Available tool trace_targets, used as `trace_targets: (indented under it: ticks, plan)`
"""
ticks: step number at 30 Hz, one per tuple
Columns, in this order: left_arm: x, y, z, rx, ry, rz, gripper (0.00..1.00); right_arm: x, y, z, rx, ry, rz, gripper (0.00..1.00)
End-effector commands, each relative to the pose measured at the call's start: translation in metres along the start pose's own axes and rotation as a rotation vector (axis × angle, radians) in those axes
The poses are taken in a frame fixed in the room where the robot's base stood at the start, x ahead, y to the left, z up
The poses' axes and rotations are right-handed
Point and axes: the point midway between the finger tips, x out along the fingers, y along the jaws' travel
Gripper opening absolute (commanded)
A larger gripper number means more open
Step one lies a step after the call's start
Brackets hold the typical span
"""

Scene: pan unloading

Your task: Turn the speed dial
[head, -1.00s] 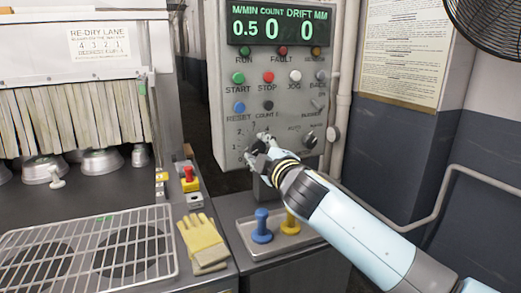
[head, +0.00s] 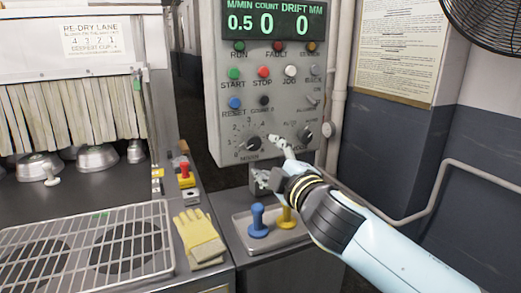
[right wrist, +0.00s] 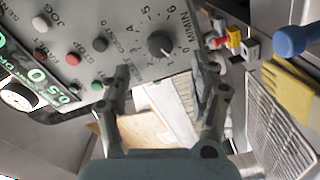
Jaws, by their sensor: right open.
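The speed dial (head: 254,143) is a dark round knob on the lower left of the grey control panel (head: 226,60), ringed by a numbered M/MIN scale. It also shows in the right wrist view (right wrist: 161,45), uncovered, with a pale pointer mark. The display (head: 272,20) reads 0.5 under M/MIN. My right gripper (head: 270,161) is open and empty, its fingers spread just right of and below the dial in the head view. In the right wrist view the dial lies beyond the gap between the fingertips (right wrist: 160,77). My left gripper is not in view.
A second knob (head: 304,134) sits to the dial's right; colored buttons lie above. Below, a tray (head: 240,222) holds a blue (head: 258,222) and a yellow (head: 286,218) handled piece. Yellow gloves (head: 197,236) and a wire rack (head: 85,245) lie left.

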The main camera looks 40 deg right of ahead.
Motion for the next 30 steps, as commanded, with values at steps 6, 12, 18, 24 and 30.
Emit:
trace_targets:
  ticks: [6,12,18,24,30]
  plan:
    - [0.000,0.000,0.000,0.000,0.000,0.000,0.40,-0.031,0.000,0.000,0.000,0.000,0.000,0.62]
    - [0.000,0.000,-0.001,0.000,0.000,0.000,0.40,-0.037,0.000,0.000,0.000,0.000,0.001,0.62]
    - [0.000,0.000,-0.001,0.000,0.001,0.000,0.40,-0.036,0.000,0.000,0.000,0.000,0.001,0.62]
    - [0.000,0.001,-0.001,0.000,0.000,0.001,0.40,-0.036,0.000,0.000,0.000,0.000,0.001,0.62]
    - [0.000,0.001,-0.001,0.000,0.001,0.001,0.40,-0.050,-0.006,0.019,0.120,-0.116,-0.051,0.62]
